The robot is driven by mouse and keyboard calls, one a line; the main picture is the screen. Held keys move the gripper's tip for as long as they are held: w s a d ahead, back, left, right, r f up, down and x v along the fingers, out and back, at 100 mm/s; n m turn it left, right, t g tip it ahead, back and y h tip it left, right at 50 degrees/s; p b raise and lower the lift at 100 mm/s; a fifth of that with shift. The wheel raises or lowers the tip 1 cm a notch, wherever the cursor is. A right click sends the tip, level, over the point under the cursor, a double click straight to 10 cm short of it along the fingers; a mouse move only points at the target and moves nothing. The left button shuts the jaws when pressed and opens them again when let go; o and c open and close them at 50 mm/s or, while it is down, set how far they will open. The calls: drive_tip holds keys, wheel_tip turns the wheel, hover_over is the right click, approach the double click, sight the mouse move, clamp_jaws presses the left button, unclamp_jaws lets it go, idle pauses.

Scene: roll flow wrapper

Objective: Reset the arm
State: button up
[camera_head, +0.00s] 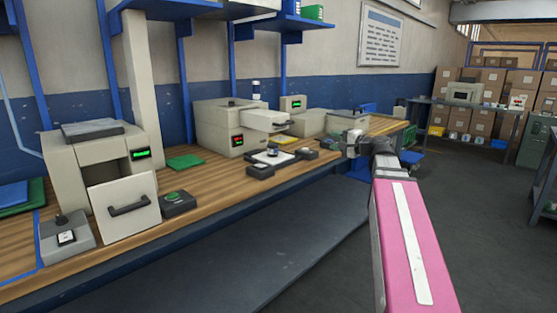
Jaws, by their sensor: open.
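My arm (415,245), pink with a white strip, reaches up from the lower right. It ends at my gripper (352,141), which is small in the picture, at the front edge of the workbench toward its far right end. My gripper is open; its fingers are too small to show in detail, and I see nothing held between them. The wooden workbench (215,185) runs along the wall from the lower left to the middle.
A beige machine with a handled drawer (125,205) stands at the left, beside a green-button box (177,202). Another beige machine (228,127) with a red display stands mid-bench. A grey table (425,102) and stacked cartons are at the back right. Open floor (490,210) lies right of my arm.

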drive_tip(key=s+a+f+n+g+h, duration=0.1)
drive_tip(key=s+a+f+g+h, duration=0.1)
drive_tip(key=f, duration=0.7)
drive_tip(key=s+a+f+n+g+h, duration=0.1)
drive_tip(key=s+f+n+g+h, duration=0.15)
drive_tip(key=f, duration=0.65)
drive_tip(key=s+a+f+n+g+h, duration=0.1)
drive_tip(key=s+a+f+g, duration=0.15)
drive_tip(key=f, duration=0.65)
drive_tip(key=s+d+f+n+g+h, duration=0.1)
drive_tip(key=s+f+n+g+h, duration=0.1)
drive_tip(key=s+f, duration=0.4)
drive_tip(key=s+d+f+n+g+h, duration=0.2)
drive_tip(key=s+f+h, duration=0.3)
drive_tip(key=f, duration=0.7)
drive_tip(key=shift+s+g, duration=0.7)
drive_tip(key=shift+s, duration=0.05)
drive_tip(key=shift+f, duration=0.1)
